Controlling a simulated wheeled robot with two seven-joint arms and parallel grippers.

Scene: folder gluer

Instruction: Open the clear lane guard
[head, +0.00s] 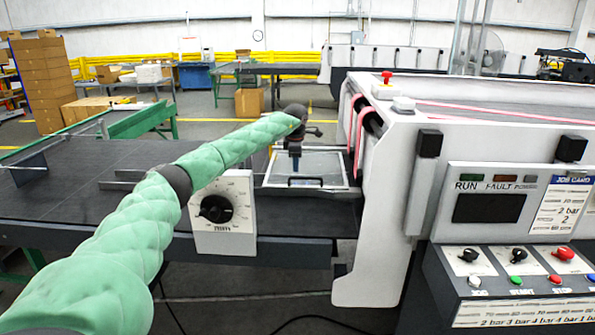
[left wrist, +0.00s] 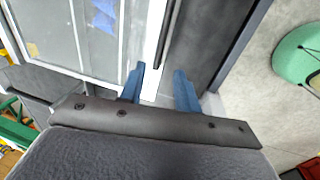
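The clear lane guard (head: 330,163) is a see-through panel in a pale frame. It lies about flat on the dark feeder table beside the white machine. Its dark handle (head: 305,182) is on the near edge. My left gripper (head: 295,158) points down over the guard, close to the handle. In the left wrist view the blue fingers of my left gripper (left wrist: 160,88) are apart with nothing held between them. The guard's pane (left wrist: 100,35) fills the left of that view, and a dark bar, which looks like the handle (left wrist: 170,35), runs just beyond the fingertips. My right gripper is out of view.
The white machine side (head: 385,190) rises right of the guard. A control panel (head: 515,270) with knobs and buttons is at the right. The dark table (head: 80,195) is mostly clear at left.

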